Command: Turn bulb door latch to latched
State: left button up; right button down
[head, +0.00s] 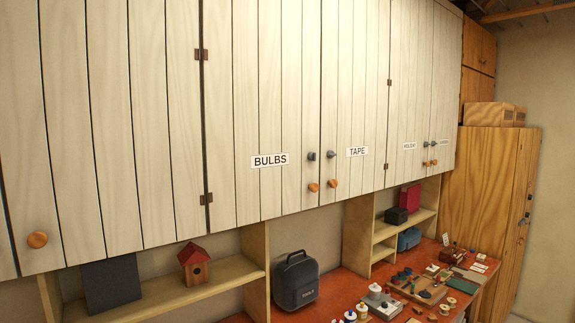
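The bulb door (262,100) is a pale plank cupboard door with a white BULBS label (270,160). It looks closed, flush with the tape door (350,90) to its right. The bulb door latch (311,156) is a small dark grey piece near the door's right edge, above a round orange knob (313,187). It is too small to tell which way it is turned. A similar grey latch (331,154) sits just right of it on the tape door. Neither of my grippers is in view.
The wall cupboards overhang a red-orange bench (335,300). A dark case (295,280) stands below the bulb door, and a birdhouse (194,265) sits on a shelf at left. Small items crowd the bench at right. The space before the bulb door looks clear.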

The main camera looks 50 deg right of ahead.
aim_at(311, 156)
jog(key=z, duration=1.8)
